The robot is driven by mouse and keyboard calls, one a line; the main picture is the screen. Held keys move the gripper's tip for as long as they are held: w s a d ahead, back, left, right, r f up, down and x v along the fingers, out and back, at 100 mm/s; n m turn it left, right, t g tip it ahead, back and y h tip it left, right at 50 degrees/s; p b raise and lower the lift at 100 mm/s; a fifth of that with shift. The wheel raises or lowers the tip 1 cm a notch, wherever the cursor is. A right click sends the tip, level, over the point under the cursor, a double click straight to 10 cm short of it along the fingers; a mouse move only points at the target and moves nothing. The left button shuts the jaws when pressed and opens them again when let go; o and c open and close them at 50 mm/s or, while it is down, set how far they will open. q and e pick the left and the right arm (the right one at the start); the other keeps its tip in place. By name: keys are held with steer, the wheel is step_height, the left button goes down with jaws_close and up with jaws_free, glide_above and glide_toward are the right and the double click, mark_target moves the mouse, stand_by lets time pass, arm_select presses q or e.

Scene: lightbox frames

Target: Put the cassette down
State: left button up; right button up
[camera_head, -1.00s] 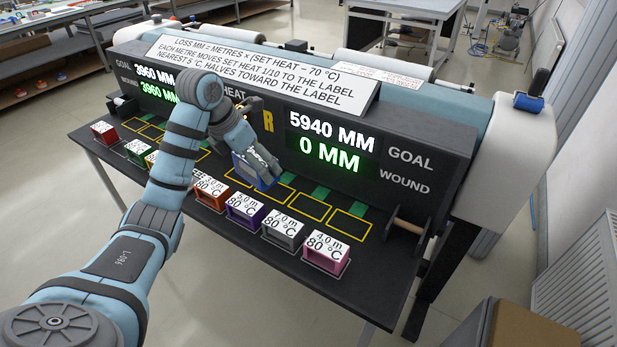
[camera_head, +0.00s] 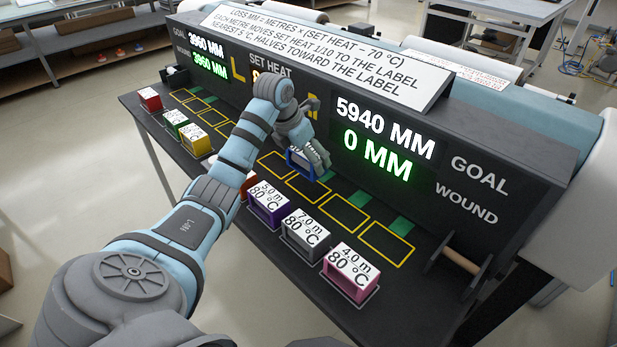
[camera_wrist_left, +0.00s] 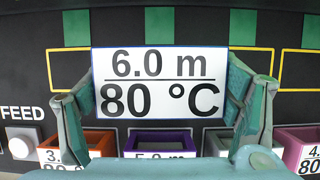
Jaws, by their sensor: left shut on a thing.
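The blue cassette (camera_head: 301,163) is in my left gripper (camera_head: 312,158), just in front of the dark machine, over or near the row of yellow outlines. In the left wrist view its white label (camera_wrist_left: 160,82) reads 6.0 m, 80 °C. The left fingers are shut on its two sides. Yellow-outlined slots (camera_head: 343,212) to its right on the shelf are empty. I cannot tell whether the cassette touches the shelf. My right gripper is not in view.
Along the shelf's front edge stand a purple cassette (camera_head: 270,205), a grey one (camera_head: 306,235) and a pink one (camera_head: 351,272). Red, green and yellow ones stand at the left. A wooden roller (camera_head: 459,260) sits at the right end. The display panel (camera_head: 390,140) rises behind.

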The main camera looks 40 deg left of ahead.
mark_target(299, 157)
arm_select(q)
steer(key=x, duration=0.3)
steer(key=shift+f, duration=0.4)
steer(key=f, duration=0.2)
steer(key=shift+s+f, duration=0.3)
steer(key=shift+f, duration=0.05)
steer(key=shift+s, duration=0.15)
steer(key=shift+f+b, duration=0.25)
steer(key=shift+b, duration=0.05)
steer(key=o, duration=1.2)
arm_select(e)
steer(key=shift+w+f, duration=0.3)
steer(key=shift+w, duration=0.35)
arm_select(q)
steer(key=shift+r, duration=0.15)
steer(key=p+v, duration=0.1)
steer(key=v, duration=1.1)
steer(key=shift+r, duration=0.1)
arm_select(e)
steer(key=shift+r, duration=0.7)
